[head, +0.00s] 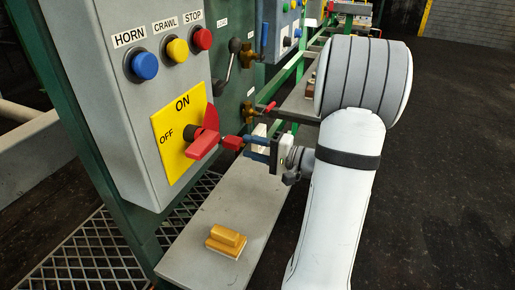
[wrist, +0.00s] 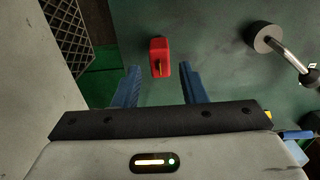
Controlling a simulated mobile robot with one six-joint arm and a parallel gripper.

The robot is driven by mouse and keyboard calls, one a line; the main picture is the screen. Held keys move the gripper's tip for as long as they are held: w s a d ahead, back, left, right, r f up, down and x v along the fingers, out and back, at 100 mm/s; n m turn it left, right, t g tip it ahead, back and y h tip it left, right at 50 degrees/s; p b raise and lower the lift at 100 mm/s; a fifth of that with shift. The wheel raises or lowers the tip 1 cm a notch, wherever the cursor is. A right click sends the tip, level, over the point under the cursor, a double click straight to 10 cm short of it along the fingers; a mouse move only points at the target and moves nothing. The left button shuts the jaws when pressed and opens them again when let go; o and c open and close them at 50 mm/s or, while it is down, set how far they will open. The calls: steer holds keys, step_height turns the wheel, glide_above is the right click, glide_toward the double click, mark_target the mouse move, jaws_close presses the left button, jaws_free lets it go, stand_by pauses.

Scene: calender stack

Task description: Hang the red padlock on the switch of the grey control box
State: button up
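The grey control box (head: 120,108) is at left in the head view. Its red switch (head: 205,138) sits on a yellow ON/OFF plate (head: 168,148). The red padlock (wrist: 160,48) is ahead of my gripper (wrist: 159,72) in the wrist view, centred between the two blue fingers and apart from both. Its shackle cannot be made out. In the head view a red piece, seemingly the padlock (head: 232,142), shows at the fingertips of my gripper (head: 247,147), right of the switch. My gripper is open and empty.
A green panel (wrist: 225,75) stands behind the padlock, with a grey crank lever (wrist: 285,50) at right in the wrist view. A red-handled brass valve (head: 250,114) is above my gripper in the head view. A yellow block (head: 226,240) lies on the grey shelf (head: 190,255) below.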

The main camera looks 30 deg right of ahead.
mark_target(240, 145)
steer(key=x, duration=0.3)
steer(key=shift+a+f, duration=0.1)
steer(key=shift+f, duration=0.05)
steer(key=shift+b+x, duration=0.55)
steer(key=shift+x, duration=0.5)
jaws_close()
